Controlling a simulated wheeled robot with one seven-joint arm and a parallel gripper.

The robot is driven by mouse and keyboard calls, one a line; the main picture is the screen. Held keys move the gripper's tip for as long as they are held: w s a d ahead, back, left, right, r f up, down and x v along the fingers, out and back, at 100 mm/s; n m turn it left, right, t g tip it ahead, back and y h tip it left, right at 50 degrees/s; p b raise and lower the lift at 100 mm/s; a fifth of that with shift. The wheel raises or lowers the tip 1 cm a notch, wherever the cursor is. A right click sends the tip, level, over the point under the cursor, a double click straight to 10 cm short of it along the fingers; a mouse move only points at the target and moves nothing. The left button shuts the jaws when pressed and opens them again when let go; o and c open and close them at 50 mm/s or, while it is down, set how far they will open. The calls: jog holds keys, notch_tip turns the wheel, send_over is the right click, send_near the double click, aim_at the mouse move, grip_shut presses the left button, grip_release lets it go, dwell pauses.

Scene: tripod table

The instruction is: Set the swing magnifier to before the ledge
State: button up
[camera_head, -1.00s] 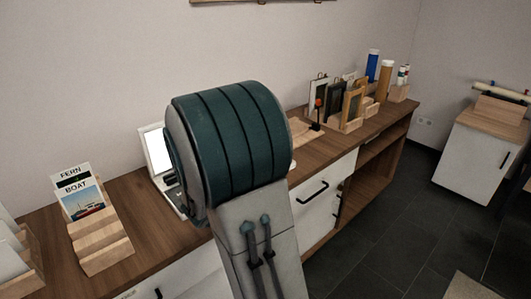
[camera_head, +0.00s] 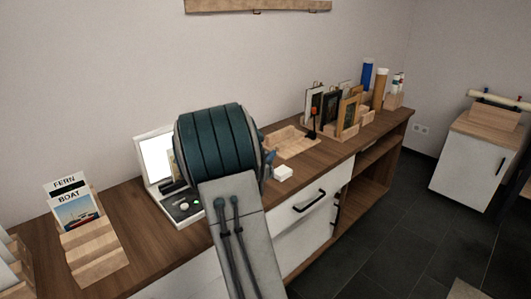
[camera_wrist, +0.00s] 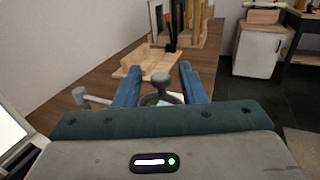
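The swing magnifier shows in the wrist view as a grey post with a round top (camera_wrist: 79,95), an arm running right behind my left finger, and a grey knob (camera_wrist: 162,80) over a partly hidden round lens. My gripper (camera_wrist: 161,78) is open, with one blue finger on each side of the knob; I cannot tell whether either touches it. In the head view my wrist (camera_head: 215,145) hides most of the magnifier.
A wooden tray (camera_head: 290,143) lies beyond my gripper, with framed pictures in a rack (camera_head: 347,131) behind it. A lit white panel with a control base (camera_head: 184,208) stands left of my wrist. A card stand (camera_head: 95,262) is at the left. The wall is behind.

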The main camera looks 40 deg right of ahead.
jog(key=shift+w+d, duration=0.3)
jog(key=shift+d, duration=0.35)
grip_shut()
jog(key=shift+a, duration=0.2)
